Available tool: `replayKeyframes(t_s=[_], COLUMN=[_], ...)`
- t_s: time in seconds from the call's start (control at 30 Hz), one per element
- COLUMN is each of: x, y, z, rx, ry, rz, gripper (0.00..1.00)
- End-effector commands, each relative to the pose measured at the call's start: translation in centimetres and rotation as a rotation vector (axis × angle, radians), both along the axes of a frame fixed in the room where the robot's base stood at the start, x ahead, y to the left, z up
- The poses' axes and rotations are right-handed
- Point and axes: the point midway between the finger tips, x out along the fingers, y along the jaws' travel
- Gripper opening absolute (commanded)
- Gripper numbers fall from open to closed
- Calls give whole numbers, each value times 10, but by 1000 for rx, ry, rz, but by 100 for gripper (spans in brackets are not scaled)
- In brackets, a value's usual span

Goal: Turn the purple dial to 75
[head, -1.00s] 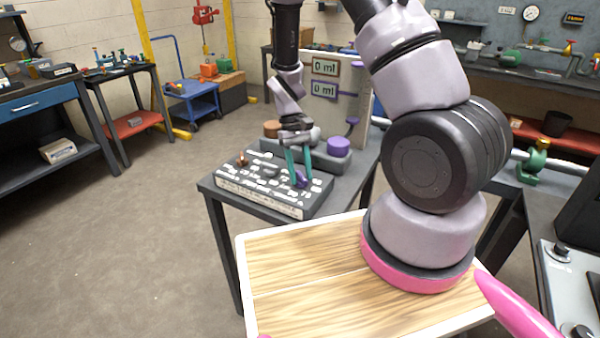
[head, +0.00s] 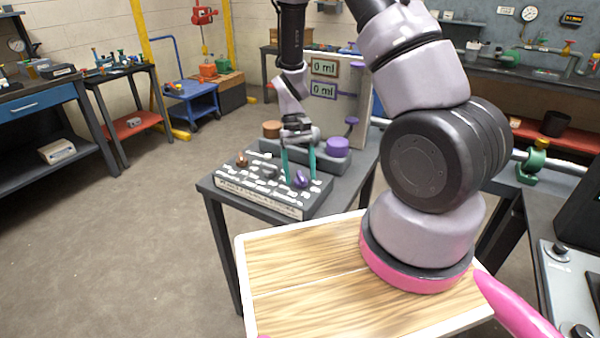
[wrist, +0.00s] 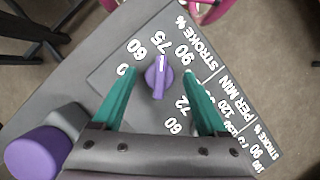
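The purple dial (head: 301,180) sits near the right edge of the labelled grey panel (head: 258,205). In the wrist view the dial (wrist: 157,80) is in the middle, among the numbers 60, 75 and 90. Its white mark points up the picture, at or close to 75. My gripper (head: 299,172) is over the panel at the dial. In the wrist view its two teal fingers (wrist: 160,73) are spread, one on each side of the dial, with gaps between. It holds nothing. I cannot tell the fingertips' exact height above the panel.
A large purple cylinder (head: 338,147) and a brown one (head: 271,129) stand behind the panel. A board with two displays reading 0 ml (head: 324,90) rises behind them. A small copper-coloured knob (head: 242,160) is at the panel's left.

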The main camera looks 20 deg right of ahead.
Motion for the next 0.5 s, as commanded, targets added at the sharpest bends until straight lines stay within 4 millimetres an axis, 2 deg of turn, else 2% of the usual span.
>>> replayKeyframes(t_s=[0.3, 0.37, 0.5], x=[1, 3, 13], y=[0, 0, 0], z=[3, 8, 31], rx=[0, 0, 1], ry=[1, 0, -4], rz=[1, 1, 1], gripper=[75, 75, 75])
